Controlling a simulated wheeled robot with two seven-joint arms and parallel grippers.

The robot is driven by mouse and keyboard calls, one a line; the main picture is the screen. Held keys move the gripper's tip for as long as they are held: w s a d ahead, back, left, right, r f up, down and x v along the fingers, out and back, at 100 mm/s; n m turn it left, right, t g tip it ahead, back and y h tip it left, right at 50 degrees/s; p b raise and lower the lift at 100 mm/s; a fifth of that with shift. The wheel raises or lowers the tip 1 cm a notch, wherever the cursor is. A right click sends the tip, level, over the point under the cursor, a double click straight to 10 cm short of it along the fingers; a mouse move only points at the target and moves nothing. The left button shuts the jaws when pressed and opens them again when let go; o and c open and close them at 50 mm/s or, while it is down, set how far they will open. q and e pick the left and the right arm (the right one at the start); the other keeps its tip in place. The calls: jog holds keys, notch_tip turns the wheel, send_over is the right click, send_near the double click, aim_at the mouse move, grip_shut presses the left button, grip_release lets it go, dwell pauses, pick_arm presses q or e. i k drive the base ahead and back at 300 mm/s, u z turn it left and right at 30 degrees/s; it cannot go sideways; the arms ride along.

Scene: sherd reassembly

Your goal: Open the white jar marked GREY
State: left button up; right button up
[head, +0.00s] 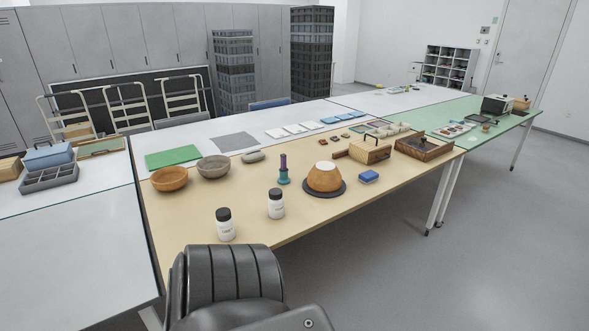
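Two small white jars with black lids stand upright near the front edge of the tan table (330,216). One jar (226,230) is at the left, nearer to me. The other jar (276,209) is to its right and a little farther back. Both lids are on. Each jar has a label, but the print is too small to read, so I cannot tell which is marked GREY. Neither of my grippers is in view.
Behind the jars are an orange bowl (170,180), a grey bowl (213,171), a purple-and-teal upright object (283,172) and an orange-brown pot (324,178) on a dark disc. A dark ribbed shape (232,274) fills the bottom.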

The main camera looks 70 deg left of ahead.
aim_at(226, 229)
jog(key=z, duration=0.6)
jog(key=i, duration=1.55)
jog(key=u, duration=4.05)
